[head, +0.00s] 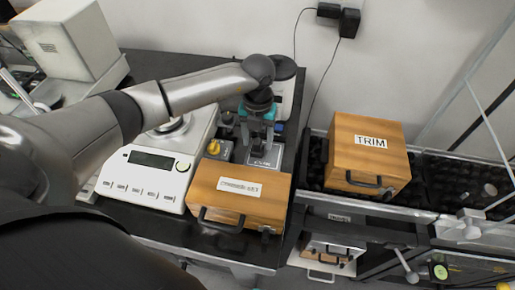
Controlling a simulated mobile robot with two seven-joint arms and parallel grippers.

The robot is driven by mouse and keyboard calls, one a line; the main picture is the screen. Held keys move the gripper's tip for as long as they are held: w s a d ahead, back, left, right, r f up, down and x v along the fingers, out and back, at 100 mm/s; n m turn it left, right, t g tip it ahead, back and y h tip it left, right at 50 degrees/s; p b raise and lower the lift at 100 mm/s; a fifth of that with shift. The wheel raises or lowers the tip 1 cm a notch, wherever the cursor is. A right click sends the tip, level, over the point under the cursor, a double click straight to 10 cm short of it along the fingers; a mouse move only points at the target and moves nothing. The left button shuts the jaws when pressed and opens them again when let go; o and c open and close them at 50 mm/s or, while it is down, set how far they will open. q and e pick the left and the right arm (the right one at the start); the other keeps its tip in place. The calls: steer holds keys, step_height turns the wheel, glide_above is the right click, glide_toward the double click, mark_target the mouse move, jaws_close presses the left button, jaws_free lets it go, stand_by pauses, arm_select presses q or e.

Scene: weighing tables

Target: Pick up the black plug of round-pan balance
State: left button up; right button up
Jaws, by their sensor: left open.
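Two black plugs sit on the wall at the top, the left one (327,10) and the right one (349,22); a thin dark cable hangs from each. I cannot tell which belongs to the round-pan balance. A white balance (150,165) with a dark display stands left of centre, its pan partly hidden by my left arm. My left gripper (259,152) is open and points down over a grey labelled plate (262,160) behind a wooden box, well below and left of the plugs. Its fingers are small and dark here. My right gripper is out of view.
A labelled wooden box (240,194) stands at the front of the dark table. A wooden TRIM box (367,152) stands to the right. A white and black canister (285,88) is behind my gripper. A larger white instrument (68,40) stands at upper left.

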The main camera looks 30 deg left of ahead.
arm_select(q)
steer(key=shift+f, duration=0.55)
jaws_close()
